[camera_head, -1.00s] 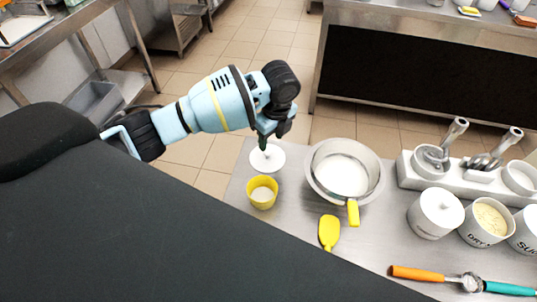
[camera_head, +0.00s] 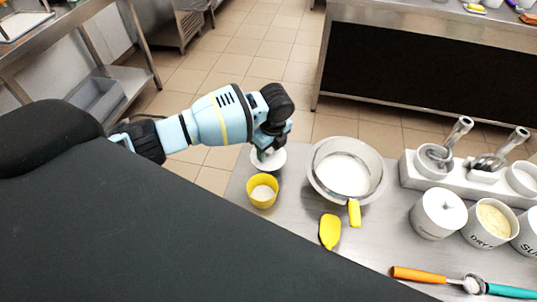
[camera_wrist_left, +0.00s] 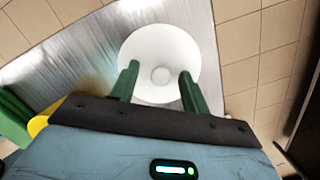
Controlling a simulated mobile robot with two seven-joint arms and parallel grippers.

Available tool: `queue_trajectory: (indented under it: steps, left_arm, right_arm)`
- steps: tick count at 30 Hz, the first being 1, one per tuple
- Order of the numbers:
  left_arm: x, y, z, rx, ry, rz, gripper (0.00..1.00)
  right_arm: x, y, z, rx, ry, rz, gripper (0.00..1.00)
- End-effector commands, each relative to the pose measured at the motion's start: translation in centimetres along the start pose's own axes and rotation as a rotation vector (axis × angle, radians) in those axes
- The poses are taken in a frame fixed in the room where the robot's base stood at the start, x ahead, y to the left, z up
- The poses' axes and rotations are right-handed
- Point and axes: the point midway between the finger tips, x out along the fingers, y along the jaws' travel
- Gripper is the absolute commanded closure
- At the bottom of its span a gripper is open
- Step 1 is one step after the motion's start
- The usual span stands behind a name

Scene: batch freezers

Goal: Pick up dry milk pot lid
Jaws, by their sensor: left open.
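The dry milk pot lid (camera_head: 277,163) is a round white disc with a small knob, lying near the back left edge of the steel table. In the left wrist view the lid (camera_wrist_left: 160,45) is seen from above, with its knob between my fingers. My left gripper (camera_head: 266,152) is open over the lid, and its green fingers (camera_wrist_left: 158,82) stand on either side of the knob. I cannot tell whether they touch it. The open dry milk pot (camera_head: 486,240), labelled "DRY", holds cream powder at the right. My right gripper is not in view.
A yellow cup (camera_head: 263,198) stands just in front of the lid. A steel pan (camera_head: 318,178) with white contents is close to its right.

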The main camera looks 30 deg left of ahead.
Motion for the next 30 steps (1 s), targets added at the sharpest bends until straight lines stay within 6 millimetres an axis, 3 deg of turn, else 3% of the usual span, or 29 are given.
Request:
queue_trajectory:
  steps: [2, 12, 23, 30]
  left_arm:
    - [-0.1, 0.0, 0.0, 0.0, 0.0, 0.0, 0.56]
    - [-0.1, 0.0, 0.0, 0.0, 0.0, 0.0, 1.0]
    - [-0.5, -0.1, 0.1, -0.001, -0.001, -0.002, 1.0]
    - [-4.4, -0.1, 0.6, -0.001, -0.001, -0.007, 1.0]
  right_arm:
    - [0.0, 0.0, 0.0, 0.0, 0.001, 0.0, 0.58]
    - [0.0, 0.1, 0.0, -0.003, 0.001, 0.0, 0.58]
    - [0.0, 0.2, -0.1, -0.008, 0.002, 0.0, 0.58]
    - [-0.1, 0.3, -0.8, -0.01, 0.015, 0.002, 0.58]
